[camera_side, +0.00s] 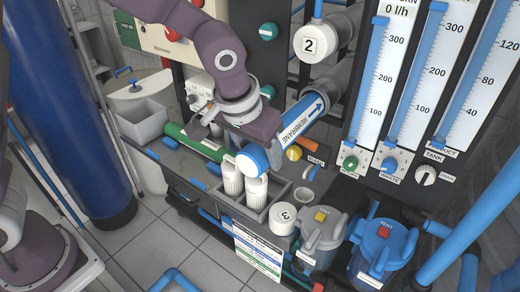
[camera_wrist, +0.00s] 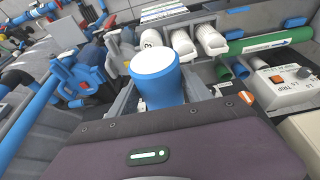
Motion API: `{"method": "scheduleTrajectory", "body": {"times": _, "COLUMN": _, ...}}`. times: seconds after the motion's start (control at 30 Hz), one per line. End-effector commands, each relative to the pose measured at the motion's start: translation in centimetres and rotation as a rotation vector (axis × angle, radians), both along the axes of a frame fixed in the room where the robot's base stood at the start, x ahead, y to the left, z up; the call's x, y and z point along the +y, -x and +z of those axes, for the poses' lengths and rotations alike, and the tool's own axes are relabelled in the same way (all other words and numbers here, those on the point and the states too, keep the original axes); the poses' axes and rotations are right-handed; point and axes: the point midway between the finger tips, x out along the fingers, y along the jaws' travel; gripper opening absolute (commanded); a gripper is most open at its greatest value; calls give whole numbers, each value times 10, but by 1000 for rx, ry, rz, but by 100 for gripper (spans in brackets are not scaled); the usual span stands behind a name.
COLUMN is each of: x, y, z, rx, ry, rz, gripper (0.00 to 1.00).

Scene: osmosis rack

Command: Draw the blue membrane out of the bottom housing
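The blue membrane (camera_side: 300,125) is a cylinder with a white label reading "MEMBRANE". In the side view it slopes down-left out of the dark grey bottom housing (camera_side: 345,88), with a long stretch outside and its far end hidden inside. Its round outer end faces the camera. In the wrist view the membrane (camera_wrist: 158,85) shows its white end face and blue side. My gripper (camera_side: 255,138) is at the exposed part, near the outer end. In the wrist view my gripper's fingers (camera_wrist: 160,98) stand on both sides of the membrane and appear closed against it; the contact is partly hidden.
Two white filter cartridges (camera_side: 245,180) stand in a grey tray just below the membrane's end. A white cap marked 3 (camera_side: 283,217) and a green tube (camera_side: 195,142) lie nearby. The upper cap marked 2 (camera_side: 312,42) and flow meters (camera_side: 380,85) are close by.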

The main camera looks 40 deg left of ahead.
Motion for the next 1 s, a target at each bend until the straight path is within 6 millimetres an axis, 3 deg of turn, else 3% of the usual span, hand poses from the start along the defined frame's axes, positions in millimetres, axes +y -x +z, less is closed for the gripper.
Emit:
{"method": "scheduleTrajectory", "body": {"times": 0.03, "x": 0, "y": 0, "z": 0, "rx": 0, "ry": 0, "rz": 0, "gripper": 68}}
{"method": "scheduleTrajectory", "body": {"times": 0.1, "x": 0, "y": 0, "z": 0, "rx": 0, "ry": 0, "rz": 0, "gripper": 80}}
{"method": "scheduleTrajectory", "body": {"times": 0.4, "x": 0, "y": 1, "z": 2, "rx": 1, "ry": -1, "rz": 1, "gripper": 80}}
{"method": "scheduleTrajectory", "body": {"times": 0.8, "x": 2, "y": 24, "z": 66, "rx": -4, "ry": 2, "rz": 2, "gripper": 80}}
{"method": "scheduleTrajectory", "body": {"times": 0.9, "x": 28, "y": 44, "z": 88, "rx": -18, "ry": 10, "rz": 10, "gripper": 80}}
{"method": "scheduleTrajectory", "body": {"times": 0.97, "x": 56, "y": 71, "z": 106, "rx": -34, "ry": 18, "rz": 16, "gripper": 80}}
{"method": "scheduleTrajectory", "body": {"times": 1.0, "x": 75, "y": 94, "z": 115, "rx": -47, "ry": 21, "rz": 18, "gripper": 80}}
